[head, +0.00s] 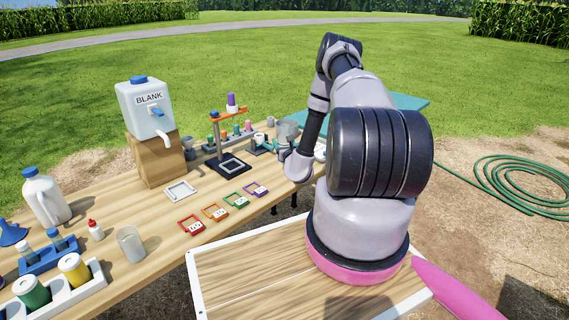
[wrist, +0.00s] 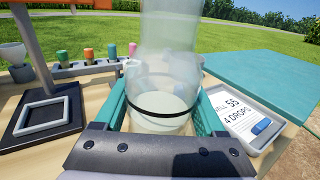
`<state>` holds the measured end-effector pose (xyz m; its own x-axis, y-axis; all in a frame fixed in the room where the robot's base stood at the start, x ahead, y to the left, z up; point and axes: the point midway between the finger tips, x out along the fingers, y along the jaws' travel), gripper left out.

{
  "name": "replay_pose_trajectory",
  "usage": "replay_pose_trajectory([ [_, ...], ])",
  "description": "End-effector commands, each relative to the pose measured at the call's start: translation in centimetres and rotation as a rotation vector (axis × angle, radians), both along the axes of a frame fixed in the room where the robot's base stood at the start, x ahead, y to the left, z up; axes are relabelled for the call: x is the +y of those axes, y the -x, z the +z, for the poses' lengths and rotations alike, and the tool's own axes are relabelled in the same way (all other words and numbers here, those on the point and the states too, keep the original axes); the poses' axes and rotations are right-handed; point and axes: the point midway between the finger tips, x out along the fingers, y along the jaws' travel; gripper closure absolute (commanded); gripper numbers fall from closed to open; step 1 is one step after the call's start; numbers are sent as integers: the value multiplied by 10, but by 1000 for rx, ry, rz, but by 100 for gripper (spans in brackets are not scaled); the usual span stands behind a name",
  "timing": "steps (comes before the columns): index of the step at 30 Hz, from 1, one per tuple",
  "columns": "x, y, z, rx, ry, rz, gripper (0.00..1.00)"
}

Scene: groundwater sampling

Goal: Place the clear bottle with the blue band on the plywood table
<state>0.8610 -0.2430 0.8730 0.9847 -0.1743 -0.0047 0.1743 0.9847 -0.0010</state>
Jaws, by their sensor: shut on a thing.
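My gripper (wrist: 163,105) has teal fingers on both sides of a clear container (wrist: 165,75) and is shut on it. The container has a dark band that looks black rather than blue. Its upper part is blurred and see-through. In the head view it shows as a greyish shape (head: 288,130) beyond my arm, with a teal finger beside it. The long light wooden table (head: 150,225) lies below and to the left. I cannot tell whether the container's base touches a surface.
A black stand with a square base (head: 230,170) and a row of coloured vials (wrist: 90,62) are left of my gripper. A white card or device with writing (wrist: 245,118) lies to the right. A teal table (head: 405,103) is behind. Coloured frames (head: 237,200) lie nearer on the wood.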

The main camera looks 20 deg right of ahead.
Motion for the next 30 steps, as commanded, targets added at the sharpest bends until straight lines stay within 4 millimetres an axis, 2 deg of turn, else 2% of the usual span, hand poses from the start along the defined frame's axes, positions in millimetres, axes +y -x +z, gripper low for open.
replay_pose_trajectory([
  [1,0,0,-9,0,-1,0,96],
  [8,0,0,-26,-1,-1,-1,96],
  [15,1,0,-59,-1,-1,1,96],
  [26,0,0,-62,-2,0,0,96],
  [27,0,0,-62,-2,0,0,16],
  [28,0,0,-62,-2,0,0,5],
  [29,1,0,-62,-2,0,0,0],
  [30,1,0,-62,-1,0,0,0],
])
